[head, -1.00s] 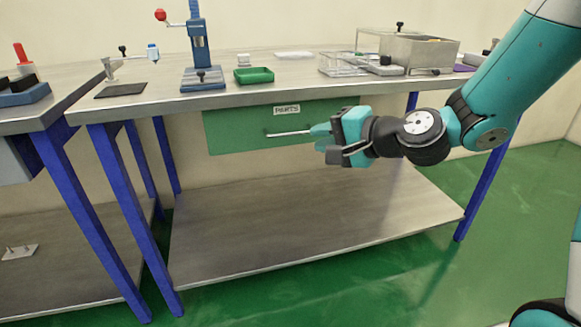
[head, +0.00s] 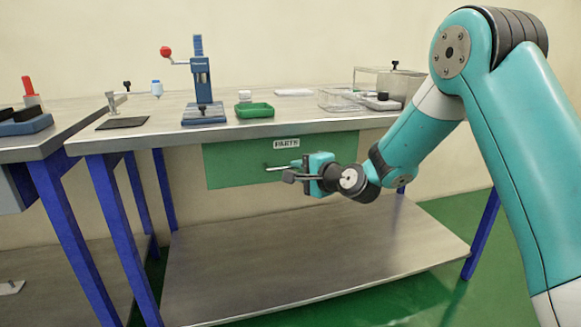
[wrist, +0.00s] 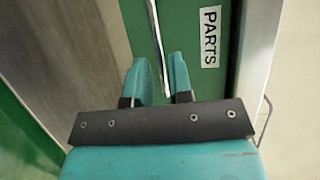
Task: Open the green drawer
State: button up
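The green drawer (head: 232,164), with a PARTS label (head: 286,143), hangs under the workbench top and looks closed. Its thin metal handle bar (head: 276,168) runs across the front; the right part is hidden behind my gripper (head: 300,164). In the wrist view the drawer front (wrist: 200,20) fills the upper middle, and the handle (wrist: 157,45) runs down between the two teal fingertips of my gripper (wrist: 159,75). The fingers stand apart with gaps visible beside the bar, so my gripper is open around the handle's end. I cannot tell whether either finger touches it.
The workbench top (head: 300,122) carries a blue press (head: 203,90), a green tray (head: 255,111) and clear boxes (head: 340,98). A lower shelf (head: 300,255) lies below the drawer. Blue legs (head: 105,220) stand at left. The space before the drawer is free apart from my arm.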

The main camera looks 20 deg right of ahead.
aim_at(291, 168)
jog(key=shift+x, duration=2)
grip_shut()
jog(key=shift+s+f, duration=0.1)
jog(key=shift+s, duration=0.05)
